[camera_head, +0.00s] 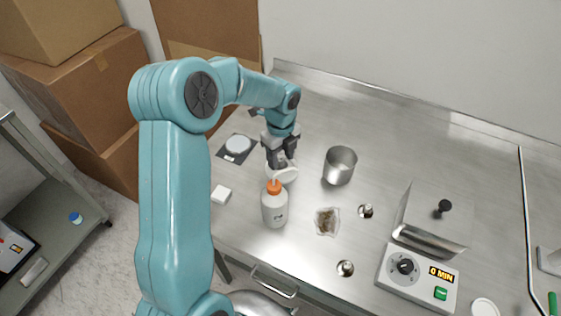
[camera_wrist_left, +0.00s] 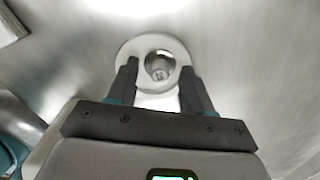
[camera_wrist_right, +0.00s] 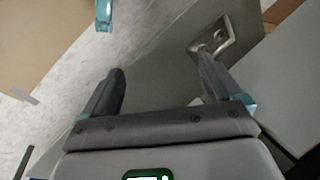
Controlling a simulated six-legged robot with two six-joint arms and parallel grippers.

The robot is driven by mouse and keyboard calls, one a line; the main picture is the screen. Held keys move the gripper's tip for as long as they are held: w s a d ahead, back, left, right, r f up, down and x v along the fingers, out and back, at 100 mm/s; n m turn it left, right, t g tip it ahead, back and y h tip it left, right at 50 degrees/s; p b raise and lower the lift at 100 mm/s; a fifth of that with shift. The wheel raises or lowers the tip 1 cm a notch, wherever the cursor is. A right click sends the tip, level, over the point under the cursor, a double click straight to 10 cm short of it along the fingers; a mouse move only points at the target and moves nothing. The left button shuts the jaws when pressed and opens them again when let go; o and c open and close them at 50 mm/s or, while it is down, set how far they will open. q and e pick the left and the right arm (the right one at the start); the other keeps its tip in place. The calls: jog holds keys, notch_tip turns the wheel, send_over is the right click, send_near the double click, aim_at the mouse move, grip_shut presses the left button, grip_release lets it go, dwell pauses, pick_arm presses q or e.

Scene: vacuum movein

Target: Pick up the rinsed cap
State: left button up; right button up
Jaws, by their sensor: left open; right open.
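A small silvery cap-like piece (camera_wrist_left: 158,72) sits inside a round white dish (camera_wrist_left: 128,48) in the left wrist view; I take it to be the rinsed cap. In the head view the dish (camera_head: 288,174) stands behind an orange-topped bottle, and the piece inside is hidden. My left gripper (camera_head: 280,163) points down right above the dish; in its wrist view its fingers (camera_wrist_left: 159,82) are open on either side of the piece, not closed on it.
The white bottle (camera_head: 274,210) stands close in front of the dish. A steel cup (camera_head: 340,166), a bag of brown bits (camera_head: 327,221), small metal pieces (camera_head: 345,268) and a sealer-like device with dial (camera_head: 418,280) lie right. A scale (camera_head: 237,146) is left. The bench's back is clear.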

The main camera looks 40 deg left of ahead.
pick_arm(q)
jog(key=shift+d, duration=0.15)
jog(key=shift+s+r, duration=0.1)
grip_shut()
